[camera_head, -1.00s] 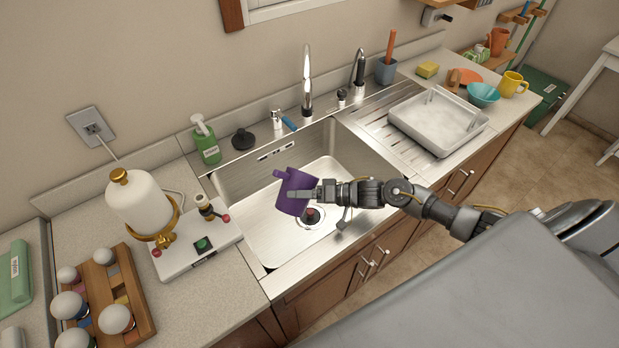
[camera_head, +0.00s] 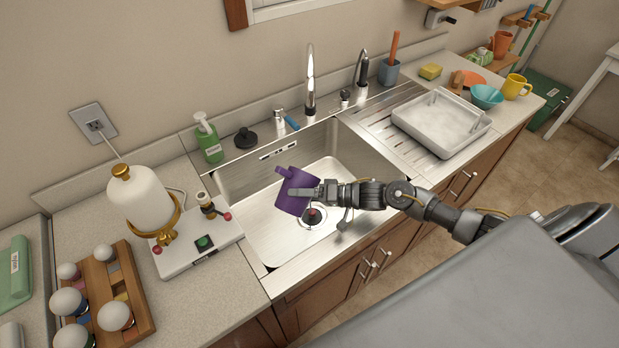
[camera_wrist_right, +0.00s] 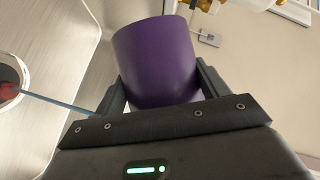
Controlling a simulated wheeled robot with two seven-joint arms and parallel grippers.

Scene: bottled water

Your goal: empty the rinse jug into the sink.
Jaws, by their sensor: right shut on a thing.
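The purple rinse jug (camera_head: 295,190) is tilted over the steel sink (camera_head: 262,228), with its upper end leaning to the left. My right gripper (camera_head: 313,192) is shut on the jug and holds it above the basin. In the right wrist view the jug (camera_wrist_right: 155,62) sits between the two fingers of my right gripper (camera_wrist_right: 160,90). The inside of the jug is hidden in both views, and I see no stream of water. The sink drain (camera_head: 318,216) with a red piece lies below and right of the jug. My left gripper is not in view.
A tall faucet (camera_head: 310,80) and a green soap bottle (camera_head: 208,140) stand behind the sink. A white dish tub (camera_head: 440,122) sits on the drainboard at right. A white board with a tank (camera_head: 140,200) stands on the left counter, near a wooden rack (camera_head: 125,285).

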